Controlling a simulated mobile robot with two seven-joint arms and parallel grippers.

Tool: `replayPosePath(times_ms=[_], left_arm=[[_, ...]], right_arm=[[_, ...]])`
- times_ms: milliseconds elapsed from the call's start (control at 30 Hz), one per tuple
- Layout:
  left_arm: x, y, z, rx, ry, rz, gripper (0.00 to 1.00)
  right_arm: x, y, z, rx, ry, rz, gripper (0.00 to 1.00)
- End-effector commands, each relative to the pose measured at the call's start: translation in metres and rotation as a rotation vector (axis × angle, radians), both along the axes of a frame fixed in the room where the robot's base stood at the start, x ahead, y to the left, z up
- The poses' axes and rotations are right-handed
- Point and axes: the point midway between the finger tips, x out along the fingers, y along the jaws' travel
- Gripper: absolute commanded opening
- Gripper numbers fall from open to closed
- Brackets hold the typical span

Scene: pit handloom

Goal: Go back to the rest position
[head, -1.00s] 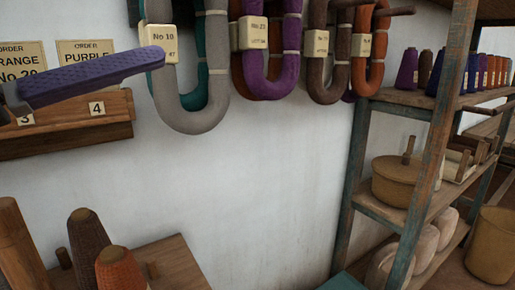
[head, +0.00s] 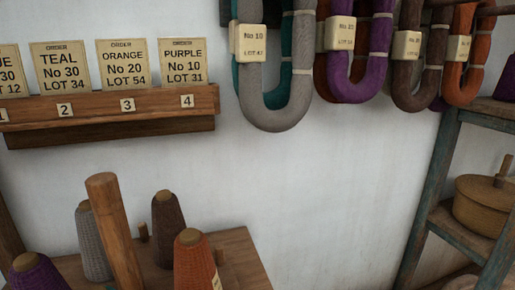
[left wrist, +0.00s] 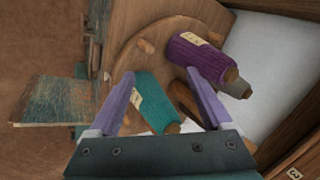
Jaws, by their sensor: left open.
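My left gripper (left wrist: 159,74) shows in the left wrist view with its two purple fingers spread apart and nothing held between them. A teal yarn cone (left wrist: 153,103) lies beyond the fingers, partly covered by the gripper's dark body. A purple yarn cone (left wrist: 203,60) with a pale label is beside the right finger's tip. Both cones seem to be over a round wooden surface (left wrist: 128,52). Neither gripper is in the head view, and my right gripper is not seen.
Order cards stand on a wall rack (head: 110,106). Skeins, including a grey one (head: 277,115), hang on the wall. Below, a wooden stand (head: 235,245) carries several yarn cones and a post (head: 115,230). A shelf (head: 430,205) is at right. The white wall between is bare.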

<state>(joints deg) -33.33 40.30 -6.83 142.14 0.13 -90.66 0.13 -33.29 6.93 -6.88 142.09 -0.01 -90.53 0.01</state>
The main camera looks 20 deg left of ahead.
Motion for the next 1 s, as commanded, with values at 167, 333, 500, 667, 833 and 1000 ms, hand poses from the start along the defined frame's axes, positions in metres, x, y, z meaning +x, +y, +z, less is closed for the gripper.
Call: replayPosePath(times_ms=[167, 333, 500, 667, 833, 1000], left_arm=[[-0.009, -0.041, -0.014, -0.172, -0.001, 0.113, 0.83], [-0.013, -0.08, -0.021, -0.328, -0.003, 0.214, 0.83], [-0.014, -0.119, -0.022, -0.476, -0.003, 0.311, 0.83], [-0.014, -0.122, 0.023, -0.489, -0.004, 0.319, 0.83], [-0.014, -0.121, 0.069, -0.487, -0.003, 0.318, 0.83], [-0.014, -0.121, 0.133, -0.486, -0.004, 0.318, 0.83]], right_arm=[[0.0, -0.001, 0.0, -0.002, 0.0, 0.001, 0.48], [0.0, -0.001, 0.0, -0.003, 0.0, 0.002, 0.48], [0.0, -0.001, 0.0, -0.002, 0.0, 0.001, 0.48], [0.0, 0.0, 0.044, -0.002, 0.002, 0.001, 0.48], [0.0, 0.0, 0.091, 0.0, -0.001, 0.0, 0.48], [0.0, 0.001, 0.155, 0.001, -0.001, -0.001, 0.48]])
